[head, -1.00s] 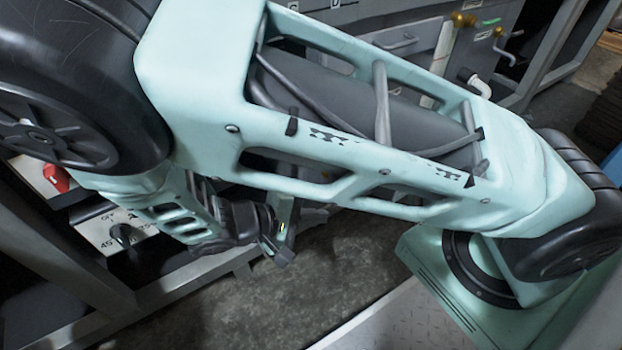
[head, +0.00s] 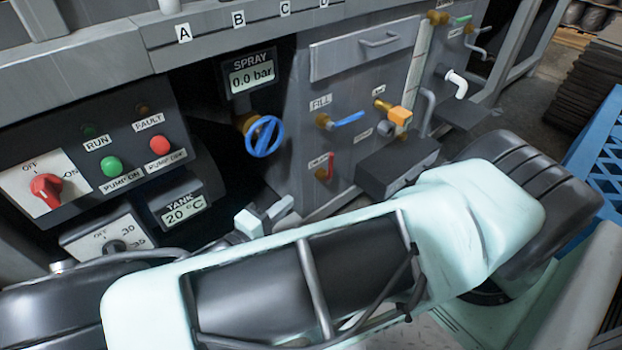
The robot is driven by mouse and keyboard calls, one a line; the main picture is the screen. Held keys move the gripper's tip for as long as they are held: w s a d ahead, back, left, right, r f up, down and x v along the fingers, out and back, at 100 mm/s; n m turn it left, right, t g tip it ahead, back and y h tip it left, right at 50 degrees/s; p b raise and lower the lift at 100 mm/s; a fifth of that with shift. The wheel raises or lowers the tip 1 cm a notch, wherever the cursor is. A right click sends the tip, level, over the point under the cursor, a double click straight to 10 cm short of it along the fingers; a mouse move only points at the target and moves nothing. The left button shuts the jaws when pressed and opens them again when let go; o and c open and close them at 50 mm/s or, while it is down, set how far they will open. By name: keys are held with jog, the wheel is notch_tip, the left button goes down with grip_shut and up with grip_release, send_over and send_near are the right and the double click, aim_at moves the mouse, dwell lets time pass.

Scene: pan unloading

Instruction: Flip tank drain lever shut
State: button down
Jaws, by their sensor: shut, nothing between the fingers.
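The tank drain lever is most likely the small red lever (head: 331,166) low on the grey machine panel, beside a small label too blurred to read surely. It stands roughly upright on a brass valve body. My gripper (head: 281,208) shows partly behind my arm, below and left of the red lever and apart from it. Its fingers look closed and empty. The rest of the wrist is hidden by my arm.
A blue fill lever (head: 348,118) is above the red lever, and a blue handwheel (head: 264,137) is to its left. A dark box (head: 398,168) juts out to its right. The pump panel (head: 100,150) is at left. A blue crate (head: 603,150) stands at right.

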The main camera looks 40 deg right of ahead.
aim_at(329, 164)
jog(key=b+x, duration=0.6)
jog(key=x, duration=0.6)
jog(key=shift+d+f+b, duration=0.15)
jog(key=shift+d+b, duration=0.2)
jog(key=shift+d, duration=0.05)
jog(key=shift+w+d+r, duration=0.15)
jog(key=shift+d+r, duration=0.05)
jog(key=shift+d, duration=0.3)
jog(key=shift+r, duration=0.1)
